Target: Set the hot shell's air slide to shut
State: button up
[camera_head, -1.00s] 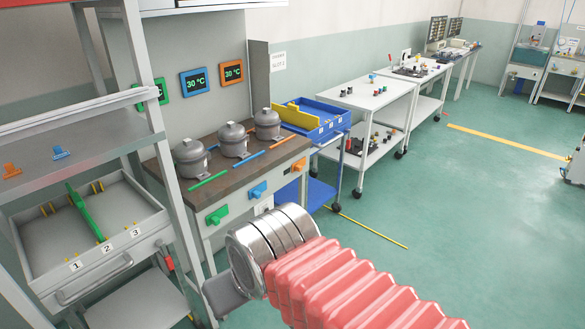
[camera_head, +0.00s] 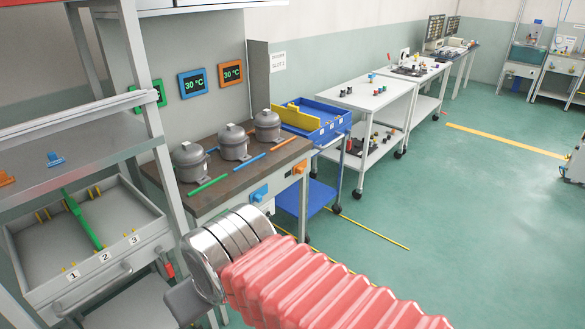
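Three grey compressor shells stand in a row on the brown bench: left (camera_head: 190,162), middle (camera_head: 233,143) and right (camera_head: 267,126). The blue display (camera_head: 193,83) and orange display (camera_head: 232,73) on the wall both read 30 °C. The green display (camera_head: 160,93) is mostly behind a post, its reading hidden. On the bench front are a blue slide (camera_head: 259,193) and an orange slide (camera_head: 301,167). The green slide is hidden behind my arm. My gripper (camera_head: 188,302) shows only as a grey block beyond the metal cuff, low before the bench; its fingers are not clear.
A rack with a shelf (camera_head: 90,140) and a grey tray (camera_head: 45,245) numbered 1 to 3 stands close on the left. A blue bin (camera_head: 335,122) on a blue cart and white tables (camera_head: 370,92) stand beyond the bench.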

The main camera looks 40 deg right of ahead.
aim_at(299, 168)
jog(key=i, duration=1.15)
jog(key=z, duration=2)
jog(key=i, duration=0.5)
jog(key=k, duration=0.3)
jog(key=u, duration=0.05)
